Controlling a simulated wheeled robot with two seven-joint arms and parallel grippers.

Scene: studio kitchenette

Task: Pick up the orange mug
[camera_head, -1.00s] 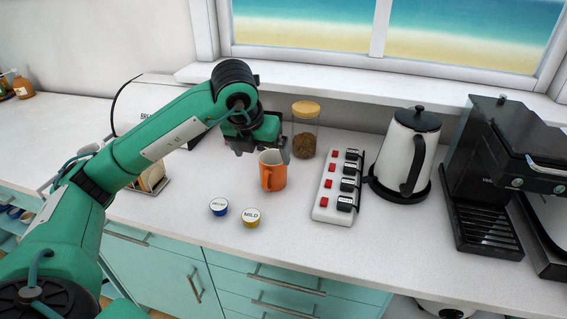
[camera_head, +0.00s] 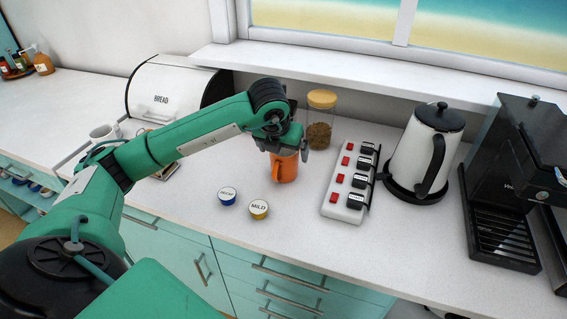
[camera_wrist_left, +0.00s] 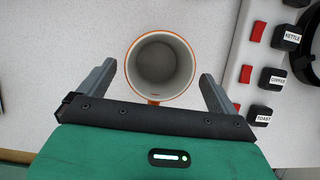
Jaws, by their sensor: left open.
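The orange mug (camera_head: 286,168) stands upright on the white counter, its handle toward the left front in the head view. In the left wrist view I look down into the mug (camera_wrist_left: 160,68), which has a pale inside and an orange rim. My left gripper (camera_head: 289,150) is over the mug, pointing down. In the left wrist view the left gripper (camera_wrist_left: 158,85) is open, one finger on each side of the mug, with a gap to each. The gripper hides part of the mug's top in the head view. My right gripper is not in view.
Right of the mug is a power strip (camera_head: 340,205) with red switches and labelled plugs, then a kettle (camera_head: 410,155) and a black coffee machine (camera_head: 500,190). A glass jar (camera_head: 320,120) stands close behind. Two coffee pods (camera_head: 258,209) lie in front. A bread box (camera_head: 175,95) is left.

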